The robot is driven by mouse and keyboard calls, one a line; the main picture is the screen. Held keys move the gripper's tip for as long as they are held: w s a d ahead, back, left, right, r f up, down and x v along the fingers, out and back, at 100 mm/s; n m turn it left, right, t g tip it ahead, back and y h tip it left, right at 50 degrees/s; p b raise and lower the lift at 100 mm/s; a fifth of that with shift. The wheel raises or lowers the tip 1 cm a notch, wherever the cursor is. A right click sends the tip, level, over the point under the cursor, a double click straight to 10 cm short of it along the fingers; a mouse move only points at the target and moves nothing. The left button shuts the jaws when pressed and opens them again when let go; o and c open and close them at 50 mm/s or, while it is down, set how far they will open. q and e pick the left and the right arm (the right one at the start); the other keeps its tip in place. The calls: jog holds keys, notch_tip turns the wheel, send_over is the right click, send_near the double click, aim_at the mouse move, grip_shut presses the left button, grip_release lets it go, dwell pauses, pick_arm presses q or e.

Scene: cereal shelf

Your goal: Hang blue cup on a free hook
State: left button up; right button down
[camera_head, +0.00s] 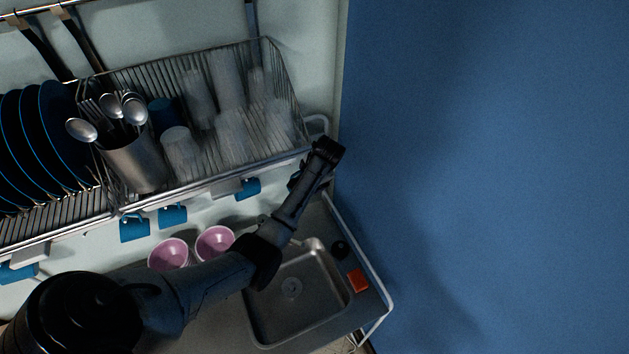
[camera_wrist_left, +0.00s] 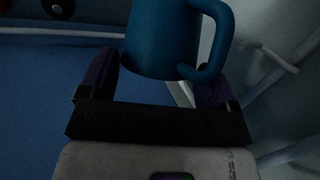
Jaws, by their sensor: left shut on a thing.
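In the left wrist view, a blue cup (camera_wrist_left: 160,45) with its handle to the right sits between the two fingers of my left gripper (camera_wrist_left: 156,78), which is shut on it. In the head view my left arm comes in from the lower left and ends by the right end of the dish rack; the held cup is hidden or too dark to make out there. Under the rack, blue cups hang at the left (camera_head: 134,229), beside it (camera_head: 172,216) and farther right (camera_head: 247,188). The hooks are too small to tell apart. My right gripper is not in view.
The wire dish rack (camera_head: 215,187) holds blue plates (camera_head: 62,130), a cutlery holder (camera_head: 137,165) and several glasses. Below are two pink bowls (camera_head: 214,243) and a sink (camera_head: 300,325) with a red-orange block (camera_head: 357,280) beside it. A blue wall (camera_head: 490,150) is at right.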

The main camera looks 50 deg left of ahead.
pick_arm(q)
jog(key=shift+w+a+f+b, duration=0.1)
jog(key=shift+w+a+b, duration=0.1)
jog(key=shift+a, duration=0.65)
jog(key=shift+w+a+b, duration=0.1)
jog(key=shift+w+a, duration=0.1)
jog(key=shift+a, duration=0.65)
jog(key=a, duration=0.1)
jog(key=a+b, duration=0.1)
jog(key=a, duration=0.1)
jog(key=w+a+f+b, duration=0.1)
jog(key=a, duration=0.1)
jog(key=shift+w+a, duration=0.1)
jog(key=shift+a, duration=0.1)
jog(key=shift+f, duration=0.55)
jog(key=o, duration=0.7)
jog(key=shift+c, duration=0.2)
jog(key=shift+o, duration=0.3)
